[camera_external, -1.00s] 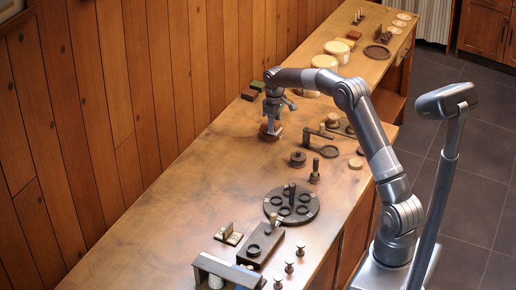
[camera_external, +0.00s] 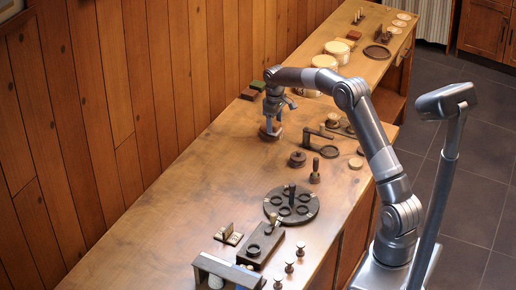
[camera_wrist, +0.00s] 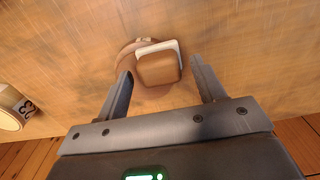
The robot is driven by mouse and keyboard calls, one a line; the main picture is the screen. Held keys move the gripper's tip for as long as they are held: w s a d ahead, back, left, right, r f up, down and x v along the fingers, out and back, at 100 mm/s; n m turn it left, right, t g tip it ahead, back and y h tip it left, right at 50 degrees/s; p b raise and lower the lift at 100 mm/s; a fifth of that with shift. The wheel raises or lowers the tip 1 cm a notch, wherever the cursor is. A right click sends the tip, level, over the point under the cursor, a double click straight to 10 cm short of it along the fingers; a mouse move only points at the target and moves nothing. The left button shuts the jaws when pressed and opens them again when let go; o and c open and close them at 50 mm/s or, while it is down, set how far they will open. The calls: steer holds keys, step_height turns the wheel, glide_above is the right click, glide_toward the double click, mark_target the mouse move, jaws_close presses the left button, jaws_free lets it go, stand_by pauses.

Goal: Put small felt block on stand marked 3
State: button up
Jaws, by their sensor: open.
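My gripper (camera_wrist: 165,82) points down over the far part of the bench, with its fingers apart. In the wrist view a small brown block (camera_wrist: 158,69) with rounded corners lies between the fingertips, with a gap visible on either side. A white piece (camera_wrist: 173,46) shows along its far edge. Both are over a round brown base (camera_wrist: 124,58), partly hidden by the block and the left finger. In the external view my gripper (camera_external: 270,126) is low over this brown base (camera_external: 271,136); the block is hard to make out there. I cannot read a number on the base.
A pale round piece with a dark number (camera_wrist: 12,108) is cut off at the left of the wrist view. A dark round tray (camera_external: 303,216), a spool (camera_external: 297,159) and a ringed tool (camera_external: 327,151) stand nearer. The bench's left middle is clear.

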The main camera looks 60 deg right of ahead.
mark_target(274, 123)
step_height(274, 123, up, 11)
steer(key=s+a+r+t+h, duration=0.1)
steer(key=s+a+r, duration=0.55)
steer(key=a, duration=0.35)
steer(key=s+a+r+t, duration=0.1)
steer(key=s+a+r, duration=0.55)
steer(key=a, duration=0.35)
steer(key=s+a+f+t, duration=0.1)
steer(key=s+a+f, duration=0.2)
steer(key=s, duration=0.9)
steer(key=s+a+f+t+y, duration=0.1)
steer(key=s+a+f, duration=0.3)
steer(key=s+a, duration=0.5)
steer(key=s+t, duration=0.1)
steer(key=s, duration=0.3)
steer(key=shift+s+t, duration=0.15)
steer(key=shift+t, duration=0.15)
